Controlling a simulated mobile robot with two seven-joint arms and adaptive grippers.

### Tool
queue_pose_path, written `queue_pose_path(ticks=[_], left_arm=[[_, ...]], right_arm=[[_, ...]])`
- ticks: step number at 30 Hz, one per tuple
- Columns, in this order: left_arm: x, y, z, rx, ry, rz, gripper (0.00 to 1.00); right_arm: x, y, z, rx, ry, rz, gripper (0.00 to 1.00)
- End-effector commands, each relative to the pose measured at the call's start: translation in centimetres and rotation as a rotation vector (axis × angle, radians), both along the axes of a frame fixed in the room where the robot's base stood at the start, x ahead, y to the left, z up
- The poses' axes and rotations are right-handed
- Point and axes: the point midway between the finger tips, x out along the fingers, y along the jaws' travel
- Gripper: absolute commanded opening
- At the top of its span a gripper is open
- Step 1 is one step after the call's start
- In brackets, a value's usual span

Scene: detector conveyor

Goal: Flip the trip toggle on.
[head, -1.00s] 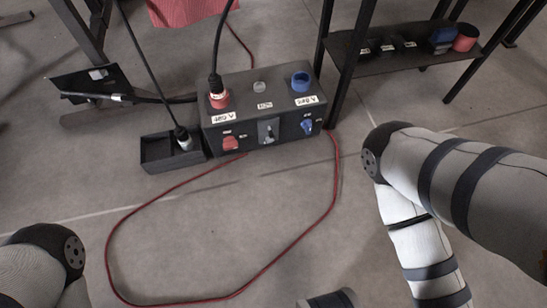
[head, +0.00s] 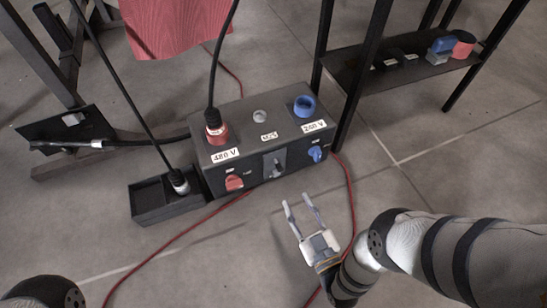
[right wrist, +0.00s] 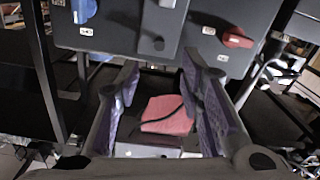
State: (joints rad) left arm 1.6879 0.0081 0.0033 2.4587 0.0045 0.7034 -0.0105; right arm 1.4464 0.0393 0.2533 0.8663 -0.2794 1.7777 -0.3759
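A dark control box (head: 240,120) stands on the floor in the head view. Midway along its front face is a grey toggle plate (head: 281,157) with a small lever, between a red rotary switch (head: 234,182) and a blue one (head: 315,153). In the right wrist view the toggle plate (right wrist: 162,22) is at the top, inverted; I cannot tell its on/off state. My right gripper (head: 296,199) is open and empty, in front of the box and apart from the toggle. Its fingers (right wrist: 160,72) show spread in the wrist view. My left gripper is out of view.
On the box top are a plugged red socket (head: 216,133) labelled 480 V and an empty blue socket (head: 304,106). A black tray (head: 152,205) with a plug sits left of the box. A shelf (head: 372,84) stands right. A red cable (head: 201,227) crosses the floor.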

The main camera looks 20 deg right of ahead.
Motion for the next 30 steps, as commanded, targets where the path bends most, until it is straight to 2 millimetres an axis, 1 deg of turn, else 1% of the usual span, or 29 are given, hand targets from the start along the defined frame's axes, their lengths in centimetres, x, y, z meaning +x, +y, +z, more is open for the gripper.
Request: queue_pose_path(ticks=[2,5,6,10,12,15,19,26,27,29,30], left_arm=[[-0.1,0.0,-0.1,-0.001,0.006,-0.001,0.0],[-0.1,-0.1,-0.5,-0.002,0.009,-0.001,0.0],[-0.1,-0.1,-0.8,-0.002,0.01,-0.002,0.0],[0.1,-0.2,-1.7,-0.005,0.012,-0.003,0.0],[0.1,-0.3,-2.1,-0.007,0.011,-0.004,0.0],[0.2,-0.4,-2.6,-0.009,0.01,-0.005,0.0],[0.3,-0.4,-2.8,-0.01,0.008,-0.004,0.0],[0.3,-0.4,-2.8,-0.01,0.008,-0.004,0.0],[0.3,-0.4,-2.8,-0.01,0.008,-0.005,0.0],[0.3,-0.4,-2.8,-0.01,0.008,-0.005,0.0],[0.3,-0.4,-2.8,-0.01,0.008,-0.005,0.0]], right_arm=[[0.9,0.0,0.0,-0.002,-0.008,-0.002,0.35],[3.1,0.1,0.1,-0.001,-0.009,-0.001,0.35],[4.3,0.1,0.1,-0.001,-0.01,-0.002,0.35],[7.7,0.3,0.1,-0.001,-0.009,-0.002,0.35],[9.2,0.4,0.1,-0.001,-0.007,-0.002,0.35],[10.8,0.4,0.1,-0.001,-0.006,-0.002,0.35],[11.9,0.5,0.2,-0.001,-0.004,-0.001,0.35],[12.1,0.5,0.2,0.0,-0.003,0.0,0.35],[12.1,0.5,0.2,0.0,-0.003,0.0,0.32],[12.1,0.5,0.2,0.0,-0.003,0.0,0.19],[12.0,0.5,0.2,0.0,-0.003,0.0,0.1]])
